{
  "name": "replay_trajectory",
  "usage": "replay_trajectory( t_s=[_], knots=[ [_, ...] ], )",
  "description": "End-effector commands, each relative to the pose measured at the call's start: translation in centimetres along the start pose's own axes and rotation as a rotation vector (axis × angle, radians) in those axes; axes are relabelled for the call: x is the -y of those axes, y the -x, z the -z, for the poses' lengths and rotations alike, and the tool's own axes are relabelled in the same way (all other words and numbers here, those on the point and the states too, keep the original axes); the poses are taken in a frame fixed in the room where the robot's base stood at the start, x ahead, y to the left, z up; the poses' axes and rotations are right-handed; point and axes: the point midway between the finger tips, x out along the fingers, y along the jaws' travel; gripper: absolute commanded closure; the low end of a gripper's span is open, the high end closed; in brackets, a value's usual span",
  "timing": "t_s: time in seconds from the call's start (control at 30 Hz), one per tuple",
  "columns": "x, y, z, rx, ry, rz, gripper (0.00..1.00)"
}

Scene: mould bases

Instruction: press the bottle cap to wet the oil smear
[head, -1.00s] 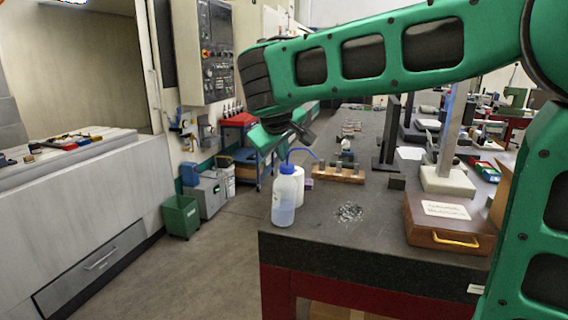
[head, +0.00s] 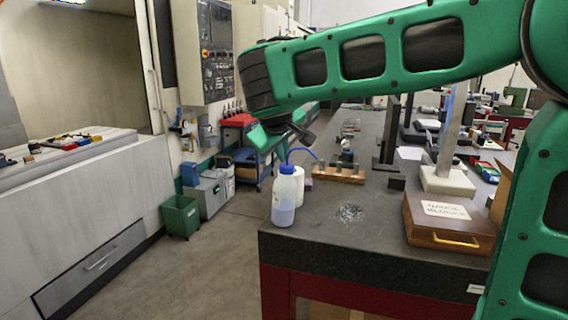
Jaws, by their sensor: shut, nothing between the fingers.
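A translucent squeeze bottle (head: 284,203) with pale blue liquid in its lower part stands upright at the left front corner of the dark bench top. Its blue cap (head: 287,169) carries a thin blue spout tube bent to the right. The oil smear (head: 350,212) lies on the bench to the right of the bottle; it is dark and speckled with a paler, glossy-looking middle.
A white roll (head: 298,187) stands just behind the bottle. A wooden block with holes (head: 338,174) lies behind the smear. A brown case with a yellow handle (head: 450,224) and a pale-based stand (head: 447,181) are to the right. The bench top around the smear is clear.

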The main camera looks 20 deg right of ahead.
Motion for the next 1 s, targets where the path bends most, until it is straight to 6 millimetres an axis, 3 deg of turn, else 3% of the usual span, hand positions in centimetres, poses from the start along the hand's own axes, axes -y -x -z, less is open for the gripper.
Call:
replay_trajectory(
  t_s=[1.0],
  knots=[
    [-0.07, 0.15, 0.04, 0.001, 0.0, 0.0, 1.0]
  ],
)
